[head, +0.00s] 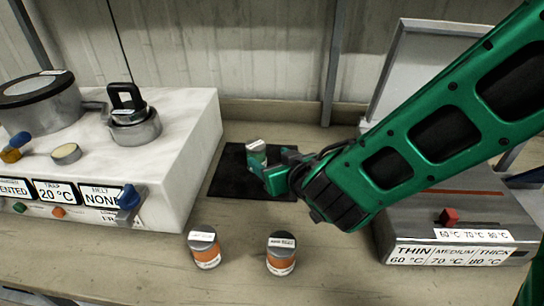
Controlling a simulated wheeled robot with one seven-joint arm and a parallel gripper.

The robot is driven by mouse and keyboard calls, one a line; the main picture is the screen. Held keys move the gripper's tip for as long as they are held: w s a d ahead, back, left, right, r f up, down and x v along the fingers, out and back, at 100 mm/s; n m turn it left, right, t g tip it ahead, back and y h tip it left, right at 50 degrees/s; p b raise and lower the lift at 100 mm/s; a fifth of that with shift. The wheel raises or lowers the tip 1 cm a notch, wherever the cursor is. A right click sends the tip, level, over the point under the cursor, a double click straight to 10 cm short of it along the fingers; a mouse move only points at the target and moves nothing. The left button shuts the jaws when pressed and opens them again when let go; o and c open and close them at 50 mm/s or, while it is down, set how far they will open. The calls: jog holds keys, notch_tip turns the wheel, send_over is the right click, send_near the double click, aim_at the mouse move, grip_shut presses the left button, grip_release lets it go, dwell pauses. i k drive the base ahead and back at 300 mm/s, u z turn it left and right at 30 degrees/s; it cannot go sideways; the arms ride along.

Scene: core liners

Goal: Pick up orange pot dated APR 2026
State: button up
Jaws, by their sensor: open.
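Two small pots with grey lids and orange bands stand upright on the bench front. The left pot (205,250) is near the white machine, and the right pot (281,254) is a short way to its right. Each lid has a white label, but the print is too small to read, so I cannot tell which is dated APR 2026. My gripper (264,166) is open over the black mat, behind and above the pots and apart from both. Its fingers are partly hidden by the wrist, and I see no pot between them.
A white machine (205,150) with dials and a small metal pot (136,130) on top stands at left. A grey heater box (455,225) marked THIN, MEDIUM and THICK stands at right. A black mat (228,181) lies between them. The bench around the pots is clear.

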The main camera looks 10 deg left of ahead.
aim_at(281, 245)
jog(key=u, duration=0.05)
jog(key=k, duration=1)
jog(key=z, duration=0.05)
